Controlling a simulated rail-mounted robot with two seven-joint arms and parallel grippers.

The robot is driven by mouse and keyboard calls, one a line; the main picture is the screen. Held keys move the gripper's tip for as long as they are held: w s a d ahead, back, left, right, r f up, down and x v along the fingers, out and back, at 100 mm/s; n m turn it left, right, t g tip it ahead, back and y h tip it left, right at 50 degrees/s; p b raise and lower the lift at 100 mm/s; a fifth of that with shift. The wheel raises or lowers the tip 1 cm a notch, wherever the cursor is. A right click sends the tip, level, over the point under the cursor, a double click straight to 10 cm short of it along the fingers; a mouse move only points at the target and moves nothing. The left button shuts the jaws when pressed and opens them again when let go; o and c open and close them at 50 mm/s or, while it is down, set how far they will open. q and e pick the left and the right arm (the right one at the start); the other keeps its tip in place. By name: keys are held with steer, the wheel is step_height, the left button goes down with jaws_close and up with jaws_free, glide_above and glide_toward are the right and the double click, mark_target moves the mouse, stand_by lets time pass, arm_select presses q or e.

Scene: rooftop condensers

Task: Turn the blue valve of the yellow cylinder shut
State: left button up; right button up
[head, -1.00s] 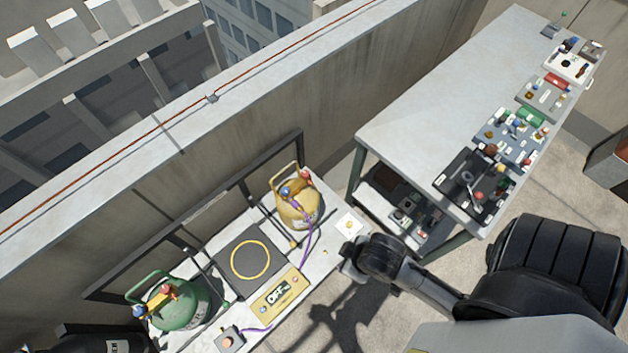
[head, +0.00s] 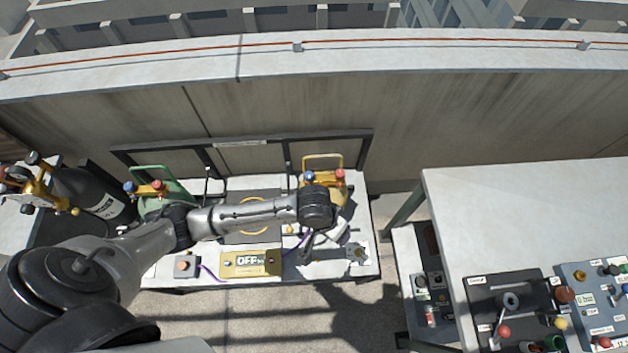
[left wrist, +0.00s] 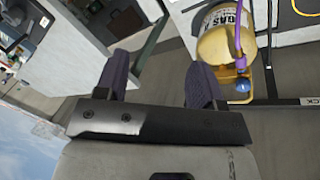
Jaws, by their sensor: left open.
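The yellow cylinder (head: 328,162) stands on the low bench by the wall, partly hidden behind my left arm's wrist. Its blue valve (head: 309,177) is on the left of its top and a red valve (head: 340,173) on the right. My left gripper (head: 325,238) hangs over the front of the bench, in front of the cylinder. In the left wrist view, my gripper (left wrist: 160,80) is open and empty. The yellow cylinder (left wrist: 218,47) and blue valve (left wrist: 243,85) lie to the right of its fingers, apart from them. My right gripper is out of view.
A green cylinder (head: 168,186) stands left on the low bench, with a black cylinder (head: 95,195) beyond. An OFF display box (head: 251,263) and purple hose (head: 299,243) are near the gripper. A guard rail (head: 240,143) runs behind. A worktable (head: 520,200) stands right, its far part clear.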

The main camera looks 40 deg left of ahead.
arm_select(q)
steer(key=w+a+f+n+b, duration=0.1)
steer(key=w+a+f+b, duration=0.1)
steer(key=w+f, duration=0.15)
steer(key=n+g+y+b, duration=0.25)
steer(key=n+b, duration=0.45)
steer(key=n, duration=0.4)
glide_above(309, 175)
steer(key=shift+t+y, duration=0.35)
steer(key=shift+t, duration=0.1)
step_height(309, 175, down, 11)
steer(key=shift+w+b, duration=0.1)
steer(key=shift+b, duration=0.2)
steer(key=shift+f, duration=1.05)
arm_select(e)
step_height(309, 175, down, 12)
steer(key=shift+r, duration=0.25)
arm_select(q)
steer(key=shift+c, duration=0.2)
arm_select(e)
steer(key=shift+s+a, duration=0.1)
